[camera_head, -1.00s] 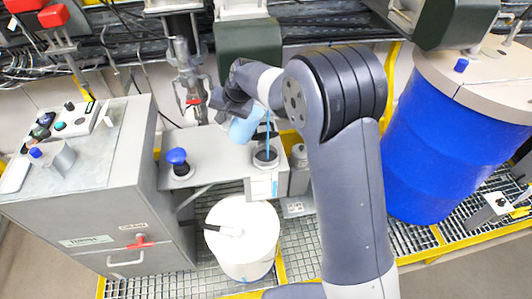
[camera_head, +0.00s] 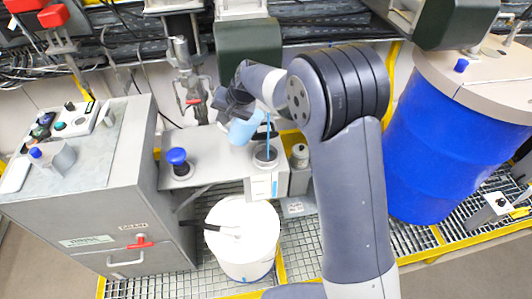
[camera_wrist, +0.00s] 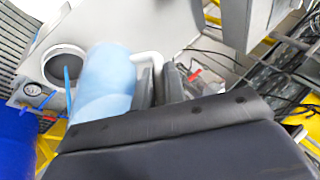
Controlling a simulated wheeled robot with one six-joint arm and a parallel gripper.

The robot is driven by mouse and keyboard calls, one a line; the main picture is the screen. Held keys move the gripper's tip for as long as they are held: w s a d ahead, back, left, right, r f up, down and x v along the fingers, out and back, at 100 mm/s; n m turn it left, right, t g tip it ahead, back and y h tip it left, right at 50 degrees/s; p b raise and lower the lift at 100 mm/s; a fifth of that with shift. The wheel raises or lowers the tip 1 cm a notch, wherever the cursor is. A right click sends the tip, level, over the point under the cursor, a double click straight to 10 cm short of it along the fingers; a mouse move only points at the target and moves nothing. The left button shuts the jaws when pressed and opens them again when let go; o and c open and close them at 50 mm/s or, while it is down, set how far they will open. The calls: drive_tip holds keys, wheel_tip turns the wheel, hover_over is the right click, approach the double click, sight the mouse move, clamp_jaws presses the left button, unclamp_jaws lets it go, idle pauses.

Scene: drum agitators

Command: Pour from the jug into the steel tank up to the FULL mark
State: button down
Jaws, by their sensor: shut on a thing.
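The light blue jug (camera_head: 243,129) is held tilted beside and above the round opening in the top of the steel tank (camera_head: 249,168). My gripper (camera_head: 234,105) is shut on the jug; in the wrist view its fingers (camera_wrist: 165,84) close at the jug's white handle (camera_wrist: 149,59). The jug's body (camera_wrist: 106,78) is left of the fingers there. A thin blue line (camera_head: 268,138) runs down to the dark opening; it looks like a liquid stream, but I cannot be sure. A pale gauge strip (camera_head: 262,187) is on the tank's front; its FULL mark is unreadable.
A blue-knobbed fitting (camera_head: 177,158) stands left of the tank. A grey cabinet (camera_head: 105,190) stands left, a large blue drum (camera_head: 440,150) right. Pipework (camera_head: 190,85) rises behind the jug.

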drive_tip(key=shift+w+d+f+y, duration=0.15)
drive_tip(key=shift+d+f+y, duration=0.25)
drive_tip(key=shift+y, duration=0.4)
idle(2.2)
drive_tip(key=shift+w+d+r+m+g+y+b, duration=0.15)
drive_tip(key=shift+d+m+g+y+b, duration=0.2)
drive_tip(key=shift+y+b, duration=0.8)
idle(2.4)
drive_tip(key=shift+d+r+b, duration=0.1)
drive_tip(key=shift+r+b, duration=0.15)
drive_tip(key=shift+b, duration=0.2)
idle(1.0)
